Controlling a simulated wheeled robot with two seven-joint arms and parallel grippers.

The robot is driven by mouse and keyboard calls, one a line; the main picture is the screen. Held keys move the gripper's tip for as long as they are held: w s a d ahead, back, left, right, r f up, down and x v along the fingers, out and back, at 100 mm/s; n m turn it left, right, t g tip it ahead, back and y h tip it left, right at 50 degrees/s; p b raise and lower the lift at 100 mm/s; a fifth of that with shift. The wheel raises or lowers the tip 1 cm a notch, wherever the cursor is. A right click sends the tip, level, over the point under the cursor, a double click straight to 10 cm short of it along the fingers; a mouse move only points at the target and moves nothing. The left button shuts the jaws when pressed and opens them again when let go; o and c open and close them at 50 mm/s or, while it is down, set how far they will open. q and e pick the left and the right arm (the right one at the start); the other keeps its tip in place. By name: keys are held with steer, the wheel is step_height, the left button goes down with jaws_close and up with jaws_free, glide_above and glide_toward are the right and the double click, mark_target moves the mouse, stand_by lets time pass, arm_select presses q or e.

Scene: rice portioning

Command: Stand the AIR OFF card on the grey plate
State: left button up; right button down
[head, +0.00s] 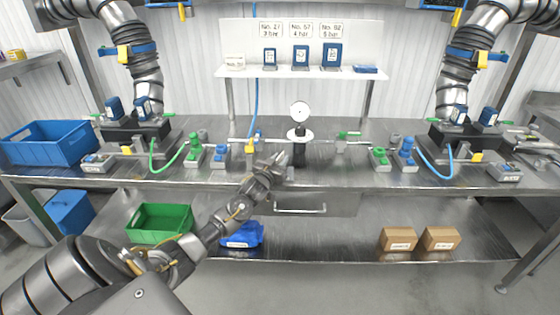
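My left gripper (282,158) is over the middle of the steel bench, just left of and below the round pressure gauge (300,112). Its fingers are small here and I cannot tell whether they are open or hold anything. A small white card with lettering too small to read (235,63) stands at the left end of the white shelf; I cannot tell if it is the AIR OFF card. I cannot single out the grey plate; small grey bases stand under the shelf's blue cards and on the bench. My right gripper is not in view.
Blue cards (301,54) stand on the white shelf (250,72). Green and blue valves (194,150) and hoses line the bench (330,178). A blue crate (48,145) is at left. Below are a green crate (160,223), a blue bundle (243,236) and two cartons (398,239).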

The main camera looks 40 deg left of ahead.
arm_select(q)
steer(key=v, duration=1.2)
steer(key=shift+b, duration=0.45)
steer(key=shift+r, duration=0.1)
